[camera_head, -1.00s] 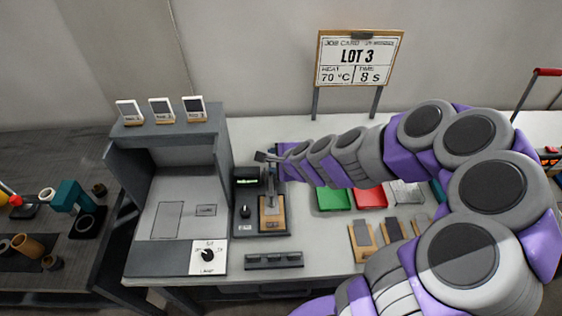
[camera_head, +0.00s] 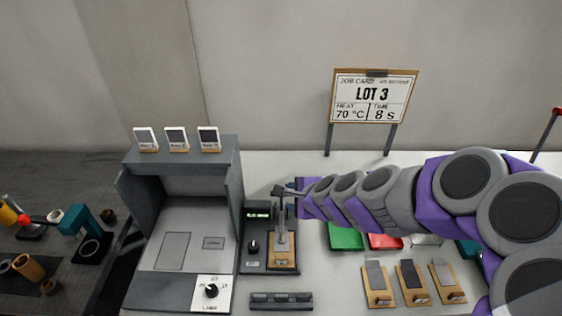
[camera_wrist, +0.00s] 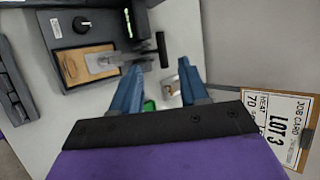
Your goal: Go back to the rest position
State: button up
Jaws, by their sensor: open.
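My gripper (camera_wrist: 158,76) shows in the wrist view with its two blue fingers spread apart and nothing visible between them. In the head view, my arm reaches in from the right, and its purple end is beside the top of the small press (camera_head: 282,235); the fingers are hard to make out there. The press has a wooden plate with a grey metal piece, a dark base with a knob and a lit green display. In the wrist view the press (camera_wrist: 96,62) is left of the fingers, with its dark handle (camera_wrist: 162,49) just beyond them. Contact cannot be told.
A grey machine (camera_head: 185,230) with a dial stands left of the press, three small cards on top. A LOT 3 job card (camera_head: 372,98) stands behind. Green (camera_head: 345,238) and red (camera_head: 384,241) trays and several wooden sample plates (camera_head: 412,283) lie right, partly under my arm.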

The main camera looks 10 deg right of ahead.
jog(key=s+a+r+n+g+y, duration=0.1)
jog(key=s+a+n+g, duration=0.2)
jog(key=s+n, duration=0.35)
jog(key=s+a+r+n+g, duration=0.1)
jog(key=s+a+n+g, duration=0.1)
jog(key=s+a+n, duration=0.45)
jog(key=s+d+n+g+h, duration=0.2)
jog(key=s+d, duration=0.3)
jog(key=s, duration=0.5)
jog(key=s+d+r+n+g+h, duration=0.1)
jog(key=s+d+n+g+h, duration=0.1)
jog(key=s+d, duration=0.3)
jog(key=s+n+g, duration=0.1)
jog(key=s, duration=0.3)
jog(key=shift+s+r+g, duration=0.25)
jog(key=shift+s+g, duration=0.1)
jog(key=shift+g, duration=0.05)
